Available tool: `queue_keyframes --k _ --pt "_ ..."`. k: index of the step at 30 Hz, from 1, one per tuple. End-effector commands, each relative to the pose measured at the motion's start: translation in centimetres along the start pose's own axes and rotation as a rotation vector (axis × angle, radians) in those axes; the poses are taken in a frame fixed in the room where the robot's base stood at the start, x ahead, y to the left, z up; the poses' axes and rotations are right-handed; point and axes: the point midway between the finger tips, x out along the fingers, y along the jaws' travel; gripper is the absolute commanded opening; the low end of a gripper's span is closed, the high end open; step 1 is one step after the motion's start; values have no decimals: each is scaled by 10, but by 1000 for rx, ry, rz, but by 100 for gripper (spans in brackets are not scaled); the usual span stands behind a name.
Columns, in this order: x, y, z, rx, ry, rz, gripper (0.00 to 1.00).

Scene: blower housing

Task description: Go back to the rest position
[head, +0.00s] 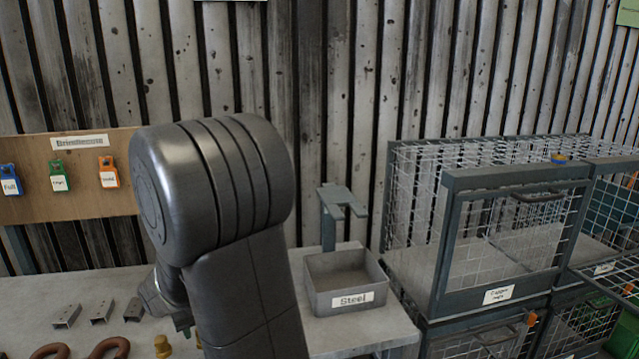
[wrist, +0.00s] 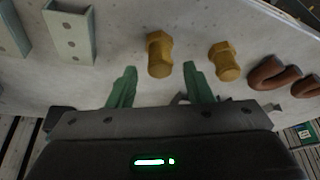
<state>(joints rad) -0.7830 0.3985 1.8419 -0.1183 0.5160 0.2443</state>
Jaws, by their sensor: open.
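My gripper (wrist: 158,82) shows in the wrist view with its two green fingers spread apart and nothing between them. Two brass bolts lie on the grey table just beyond the fingertips: one bolt (wrist: 159,54) ahead of the gap and another bolt (wrist: 224,62) to the right, past the right finger. In the head view my arm covers the middle of the table and most of my gripper. A brass bolt (head: 162,346) shows there beside the arm.
Metal channels (head: 101,311) and brown U-shaped hooks (head: 108,348) lie on the table (head: 30,290). A tray labelled "Steel" (head: 345,284) stands right of my arm, with a grey stand (head: 330,220) behind it. Wire cages (head: 510,240) fill the right. A padlock board (head: 95,195) hangs left.

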Motion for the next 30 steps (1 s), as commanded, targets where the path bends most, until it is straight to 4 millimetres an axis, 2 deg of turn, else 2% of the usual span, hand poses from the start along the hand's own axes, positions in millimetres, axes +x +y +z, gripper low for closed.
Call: queue_keyframes --k 3,9,12,25,30 --pt "16 0 0 0 -3 1 46" --pt "33 0 2 1 0 0 46" --pt "28 0 0 0 1 0 46" --pt "30 0 1 0 0 0 46" --pt "13 0 -1 0 4 -1 46"
